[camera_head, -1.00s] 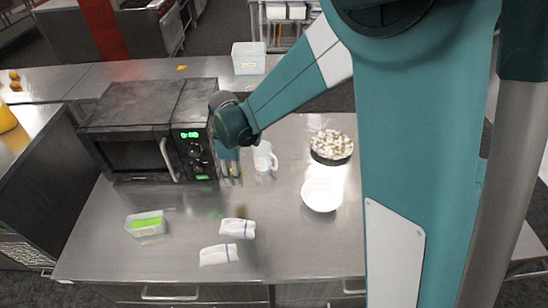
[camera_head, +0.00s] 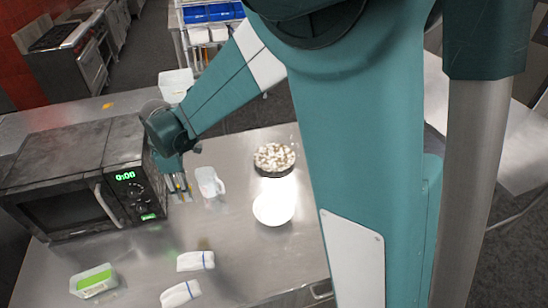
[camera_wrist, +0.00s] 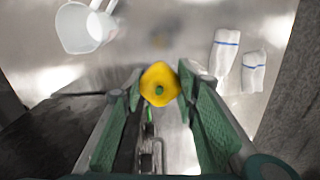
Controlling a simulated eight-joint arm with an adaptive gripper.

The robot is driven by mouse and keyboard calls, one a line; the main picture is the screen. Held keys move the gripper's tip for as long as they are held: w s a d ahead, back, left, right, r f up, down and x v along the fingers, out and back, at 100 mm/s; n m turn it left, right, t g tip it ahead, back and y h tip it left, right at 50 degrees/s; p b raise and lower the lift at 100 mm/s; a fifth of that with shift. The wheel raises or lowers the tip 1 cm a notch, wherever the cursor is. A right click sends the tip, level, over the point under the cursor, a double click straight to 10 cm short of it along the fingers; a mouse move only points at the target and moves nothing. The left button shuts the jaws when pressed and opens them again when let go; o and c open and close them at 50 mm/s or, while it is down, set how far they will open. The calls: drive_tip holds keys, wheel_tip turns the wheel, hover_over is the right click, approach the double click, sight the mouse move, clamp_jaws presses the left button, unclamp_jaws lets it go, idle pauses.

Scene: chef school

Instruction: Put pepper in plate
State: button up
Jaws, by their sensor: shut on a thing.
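A yellow pepper (camera_wrist: 160,84) with a green stem shows between the fingers in the wrist view. My gripper (camera_wrist: 160,90) is shut on it. In the head view my gripper (camera_head: 180,187) points down above the counter, between the microwave and the measuring jug. I cannot make out the pepper clearly there. A round white plate (camera_head: 274,207), washed out by glare, sits on the counter to the right of my gripper, apart from it.
A black microwave (camera_head: 60,180) stands left of my gripper. A white jug (camera_head: 208,182) is close on its right. A dark pan of pale pieces (camera_head: 274,160) stands behind the plate. Folded towels (camera_head: 195,261) and a green-filled container (camera_head: 94,281) lie in front.

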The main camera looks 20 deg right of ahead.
drive_tip(key=w+d, duration=0.9)
drive_tip(key=n+p, duration=0.1)
drive_tip(key=p, duration=0.1)
hover_over(275, 160)
drive_tip(key=shift+f, duration=2.55)
drive_tip(key=shift+a, duration=0.1)
drive_tip(key=shift+f+p, duration=0.4)
drive_tip(key=shift+f, duration=2.7)
drive_tip(key=shift+f, duration=1.9)
